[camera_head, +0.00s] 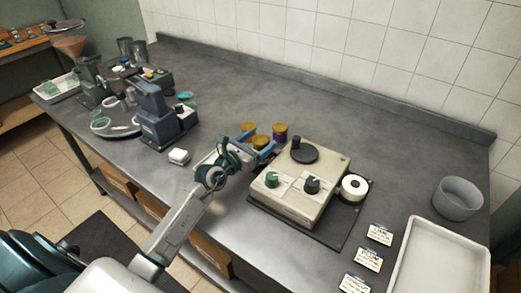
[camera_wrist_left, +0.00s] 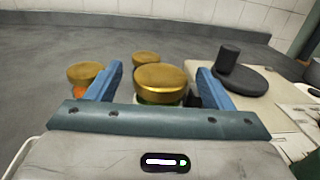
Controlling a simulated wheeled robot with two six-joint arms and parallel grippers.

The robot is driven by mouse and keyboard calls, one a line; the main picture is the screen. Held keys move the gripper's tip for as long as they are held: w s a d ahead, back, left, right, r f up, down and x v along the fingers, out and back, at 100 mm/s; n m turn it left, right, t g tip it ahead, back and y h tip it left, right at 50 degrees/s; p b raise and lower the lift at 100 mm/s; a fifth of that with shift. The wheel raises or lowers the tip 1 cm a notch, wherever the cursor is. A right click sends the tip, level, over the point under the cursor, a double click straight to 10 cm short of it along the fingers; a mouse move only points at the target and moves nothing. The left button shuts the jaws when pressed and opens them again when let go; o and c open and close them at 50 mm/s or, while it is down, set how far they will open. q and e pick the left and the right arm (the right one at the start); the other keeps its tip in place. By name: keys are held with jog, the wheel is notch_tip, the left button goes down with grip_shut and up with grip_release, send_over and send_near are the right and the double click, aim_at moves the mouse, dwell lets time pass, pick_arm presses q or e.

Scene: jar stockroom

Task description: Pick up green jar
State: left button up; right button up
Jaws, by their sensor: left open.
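The green jar (camera_wrist_left: 160,82) shows in the left wrist view as a wide gold lid with a thin strip of green beneath it. It stands between the two blue fingers of my left gripper (camera_wrist_left: 160,85), with its lower body hidden by the gripper's crossbar. In the head view its gold lid (camera_head: 261,141) shows at the fingertips of my left gripper (camera_head: 258,145). The gripper is open around the jar; contact with the fingers cannot be told. My right gripper is not in view.
A gold-lidded jar with orange contents (camera_wrist_left: 85,73) stands left of the left finger. Another gold-lidded jar (camera_wrist_left: 146,57) stands behind. A beige machine (camera_head: 299,190) with knobs stands close on the right.

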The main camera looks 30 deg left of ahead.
pick_arm(q)
jog(key=shift+x, duration=0.85)
jog(key=shift+s, duration=0.2)
jog(key=shift+c, duration=1)
jog(key=c, duration=1.1)
